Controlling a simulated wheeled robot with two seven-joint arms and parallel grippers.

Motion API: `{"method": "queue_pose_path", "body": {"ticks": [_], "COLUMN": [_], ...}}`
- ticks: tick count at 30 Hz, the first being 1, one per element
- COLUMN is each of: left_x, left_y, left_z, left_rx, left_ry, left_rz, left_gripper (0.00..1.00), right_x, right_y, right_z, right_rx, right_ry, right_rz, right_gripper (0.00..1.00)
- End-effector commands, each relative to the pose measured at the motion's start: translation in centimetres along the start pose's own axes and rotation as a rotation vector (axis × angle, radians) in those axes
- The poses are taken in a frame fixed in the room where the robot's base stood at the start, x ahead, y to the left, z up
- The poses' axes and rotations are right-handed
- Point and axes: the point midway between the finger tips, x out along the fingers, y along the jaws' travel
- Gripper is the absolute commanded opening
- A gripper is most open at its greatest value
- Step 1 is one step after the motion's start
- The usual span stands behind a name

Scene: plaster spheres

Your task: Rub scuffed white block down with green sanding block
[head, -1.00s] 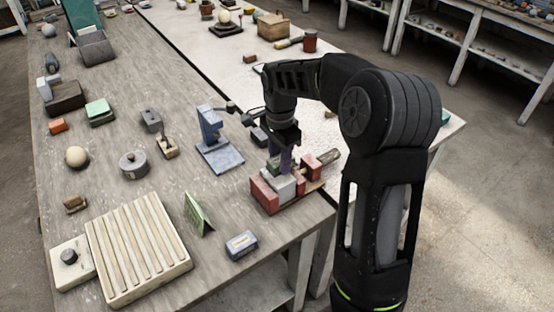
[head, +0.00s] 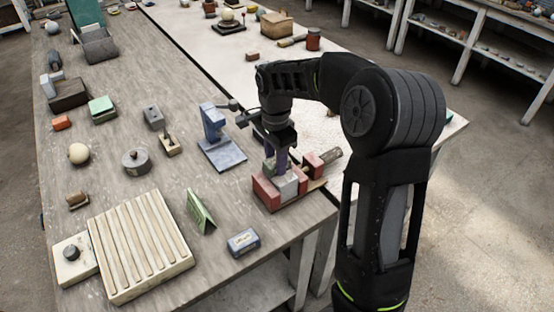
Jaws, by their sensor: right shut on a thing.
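The scuffed white block (head: 286,187) sits between the jaws of a red vise (head: 265,193) near the table's right front edge. My right gripper (head: 281,164) points down just above and behind the block, with its fingers closed. What it holds is mostly hidden behind the fingers and the vise; I take it for the green sanding block, and cannot tell whether it touches the white block. My left gripper is not in view.
A blue-grey stand (head: 220,145) is left of my right gripper. A slatted board (head: 140,245) lies at the front left.

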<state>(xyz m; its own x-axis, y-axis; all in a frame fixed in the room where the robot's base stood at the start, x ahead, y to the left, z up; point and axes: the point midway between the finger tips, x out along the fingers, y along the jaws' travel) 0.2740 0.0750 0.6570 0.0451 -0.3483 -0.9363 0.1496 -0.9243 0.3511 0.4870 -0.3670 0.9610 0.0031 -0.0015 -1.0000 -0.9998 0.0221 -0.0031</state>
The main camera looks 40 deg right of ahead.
Motion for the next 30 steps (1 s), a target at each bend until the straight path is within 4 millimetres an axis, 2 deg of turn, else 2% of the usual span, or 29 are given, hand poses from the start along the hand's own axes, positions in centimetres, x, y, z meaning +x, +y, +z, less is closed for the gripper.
{"method": "queue_pose_path", "body": {"ticks": [13, 23, 30], "left_x": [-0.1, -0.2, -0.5], "left_y": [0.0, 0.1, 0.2], "left_z": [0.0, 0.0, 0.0], "left_rx": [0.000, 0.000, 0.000], "left_ry": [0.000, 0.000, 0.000], "left_rz": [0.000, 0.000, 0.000], "left_gripper": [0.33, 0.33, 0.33], "right_x": [0.2, 0.1, -0.1], "right_y": [0.2, 0.1, 0.1], "right_z": [2.4, 2.1, 0.6], "right_rx": [-0.001, -0.001, 0.001], "right_ry": [-0.005, -0.004, -0.003], "right_rz": [0.007, 0.007, 0.006], "right_gripper": [0.00, 0.00, 0.00]}}
